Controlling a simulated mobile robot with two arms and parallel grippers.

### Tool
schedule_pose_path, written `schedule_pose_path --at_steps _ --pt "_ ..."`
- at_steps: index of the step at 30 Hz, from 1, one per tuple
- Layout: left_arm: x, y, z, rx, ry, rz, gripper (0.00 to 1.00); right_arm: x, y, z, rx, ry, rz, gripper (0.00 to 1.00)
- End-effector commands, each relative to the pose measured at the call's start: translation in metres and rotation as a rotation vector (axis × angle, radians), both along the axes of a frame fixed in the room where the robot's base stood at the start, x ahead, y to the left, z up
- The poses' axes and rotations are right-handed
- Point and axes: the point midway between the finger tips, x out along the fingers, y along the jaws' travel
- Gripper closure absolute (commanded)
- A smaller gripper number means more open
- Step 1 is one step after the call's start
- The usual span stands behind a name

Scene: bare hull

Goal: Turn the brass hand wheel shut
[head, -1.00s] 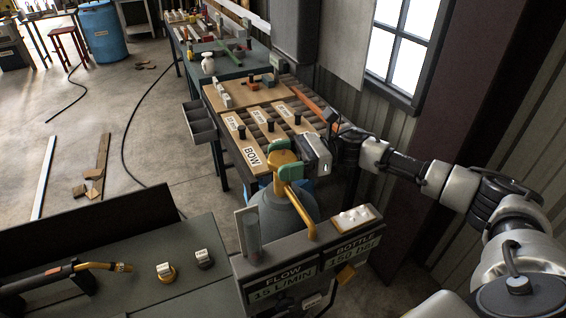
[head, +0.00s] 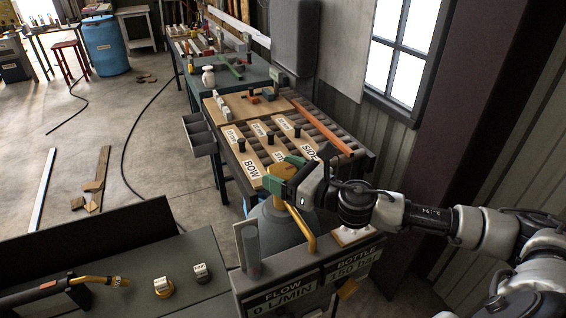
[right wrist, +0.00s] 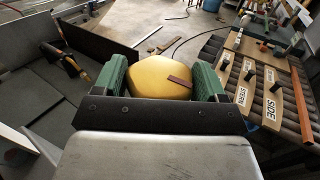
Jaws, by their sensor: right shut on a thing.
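The brass hand wheel (right wrist: 155,84) sits between the two green finger pads of my right gripper (head: 283,175) in the right wrist view. A dark red mark (right wrist: 179,82) lies on the wheel's face. The gripper is shut on the wheel at the top of a grey gas bottle (head: 270,225); in the head view it hides most of the wheel. The flow sign (head: 284,306) reads 0 L/MIN and the bottle sign (head: 354,267) reads 150 bar. My left gripper is not in view.
A bench with wooden boards (head: 268,137) marked BOW and SIDE stands behind the bottle. Planks and a cable lie on the floor at left.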

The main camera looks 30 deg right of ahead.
Motion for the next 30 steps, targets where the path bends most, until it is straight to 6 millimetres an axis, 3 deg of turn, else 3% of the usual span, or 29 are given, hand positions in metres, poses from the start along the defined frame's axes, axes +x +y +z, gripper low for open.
schedule_pose_path --at_steps 1,3,12,19,30 --pt "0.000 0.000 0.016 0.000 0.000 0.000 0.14 -0.001 0.003 0.007 0.006 0.006 -0.042 0.52" --pt "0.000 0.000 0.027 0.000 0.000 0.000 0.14 -0.001 0.003 0.007 0.005 0.007 -0.109 0.52" --pt "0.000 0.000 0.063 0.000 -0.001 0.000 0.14 -0.001 0.004 0.004 0.007 0.008 -0.396 0.52" --pt "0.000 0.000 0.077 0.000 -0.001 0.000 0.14 0.000 0.004 0.001 0.007 0.008 -0.610 0.52" --pt "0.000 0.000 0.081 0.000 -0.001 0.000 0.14 0.000 0.003 -0.002 0.004 0.006 -0.863 0.52"
